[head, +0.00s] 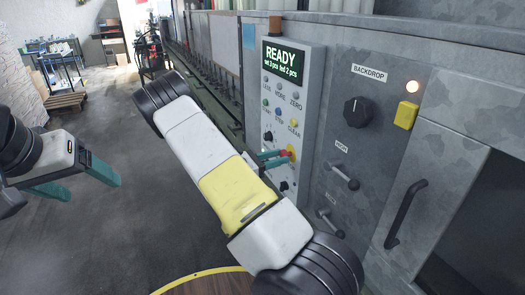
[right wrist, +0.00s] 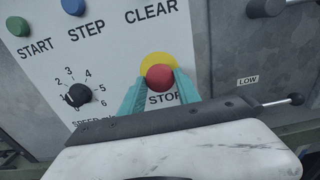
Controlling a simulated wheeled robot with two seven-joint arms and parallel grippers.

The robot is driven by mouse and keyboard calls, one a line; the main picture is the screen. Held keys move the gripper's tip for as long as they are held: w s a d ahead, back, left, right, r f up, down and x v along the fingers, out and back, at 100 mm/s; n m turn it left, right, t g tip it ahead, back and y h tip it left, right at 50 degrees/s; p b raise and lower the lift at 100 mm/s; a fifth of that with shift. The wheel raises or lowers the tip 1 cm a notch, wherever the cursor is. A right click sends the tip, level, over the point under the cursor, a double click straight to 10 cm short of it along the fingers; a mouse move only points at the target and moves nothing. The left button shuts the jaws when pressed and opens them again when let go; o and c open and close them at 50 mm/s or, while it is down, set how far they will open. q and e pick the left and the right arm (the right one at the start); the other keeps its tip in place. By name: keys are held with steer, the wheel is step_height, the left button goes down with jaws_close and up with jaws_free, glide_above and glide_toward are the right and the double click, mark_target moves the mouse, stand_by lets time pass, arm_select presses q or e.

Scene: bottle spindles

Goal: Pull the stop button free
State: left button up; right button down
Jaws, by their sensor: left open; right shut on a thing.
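The stop button is a red mushroom head (right wrist: 160,78) on a yellow round backing (right wrist: 157,62), above the label STOP in the right wrist view. In the head view the red button (head: 286,154) sits low on the light control panel, partly hidden. My right gripper (head: 277,157) reaches it from the left; its teal fingers are shut on the button's two sides, as the right wrist view (right wrist: 160,88) also shows. My left gripper (head: 82,182) is open and empty, over the floor at the far left, away from the panel.
The panel (head: 312,75) has a READY display (head: 284,61), several small buttons and knobs. To its right are a BACKDROP knob (head: 356,112), a yellow switch (head: 405,115), two levers and a door handle (head: 405,214). A round wooden top with a yellow rim (head: 205,284) is at the bottom.

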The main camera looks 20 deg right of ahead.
steer(key=c, duration=0.9)
jaws_free()
steer(key=shift+a, duration=0.15)
steer(key=shift+o, duration=0.2)
steer(key=shift+a, duration=0.1)
steer(key=a, duration=0.7)
steer(key=shift+s+a, duration=0.3)
